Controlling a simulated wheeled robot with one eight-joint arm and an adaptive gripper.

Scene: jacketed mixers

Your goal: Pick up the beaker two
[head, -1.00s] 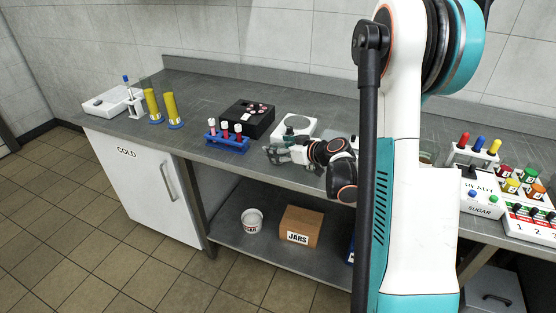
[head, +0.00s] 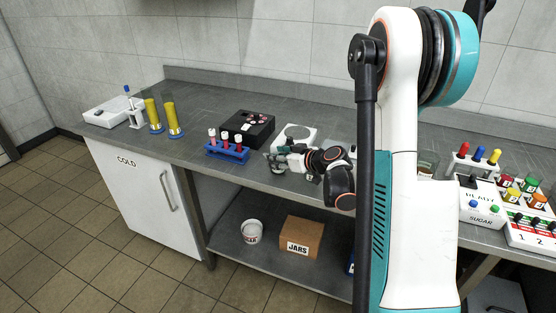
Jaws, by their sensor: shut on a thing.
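My gripper (head: 279,158) is low over the front edge of the grey counter, left of my arm column. It is shut on a small clear, greyish object (head: 276,165), which looks like a glass beaker. Its label cannot be read, and the fingers hide part of it. I cannot tell whether its base touches the counter. Another glass beaker (head: 427,161) shows partly behind my arm at the right. I cannot read a number on it.
A blue rack (head: 228,153) with red-filled tubes stands left of my gripper. Behind are a black box (head: 247,127) and a white scale-like device (head: 294,137). Two yellow cylinders (head: 173,119) stand farther left. At the right are a READY/SUGAR panel (head: 481,204) and colored jars (head: 512,197).

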